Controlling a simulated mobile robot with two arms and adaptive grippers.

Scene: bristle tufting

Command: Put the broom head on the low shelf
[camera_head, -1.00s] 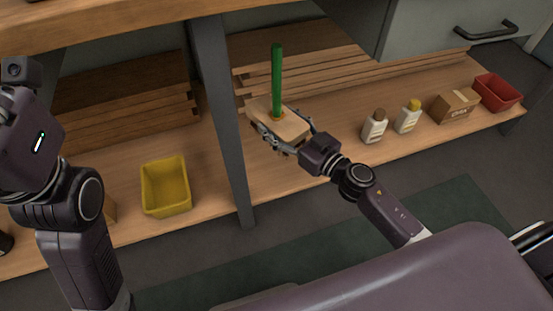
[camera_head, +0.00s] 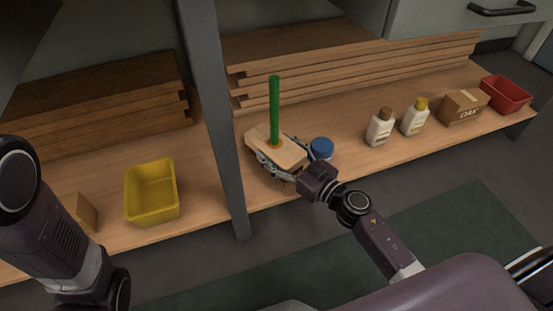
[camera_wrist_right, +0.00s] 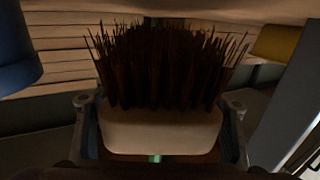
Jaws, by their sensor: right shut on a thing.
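The broom head (camera_head: 283,150) is a pale wooden block with a green stick (camera_head: 274,110) standing up from it. Its dark bristles (camera_wrist_right: 165,65) fill the middle of the right wrist view, beyond the pale block (camera_wrist_right: 160,133). My right gripper (camera_head: 276,163) is shut on the block, with a finger on each side. The block is over the low shelf (camera_head: 345,175), near its front edge and right of the grey post. I cannot tell whether the bristles touch the board. Only links of my left arm show at the left; its gripper is out of view.
A blue-lidded jar (camera_head: 321,149) is close right of the broom head. Two white bottles (camera_head: 379,128) (camera_head: 415,118), a cardboard box (camera_head: 463,107) and a red bin (camera_head: 506,94) stand farther right. The grey post (camera_head: 212,110) separates off a yellow bin (camera_head: 152,192). Stacked planks (camera_head: 350,72) lie behind.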

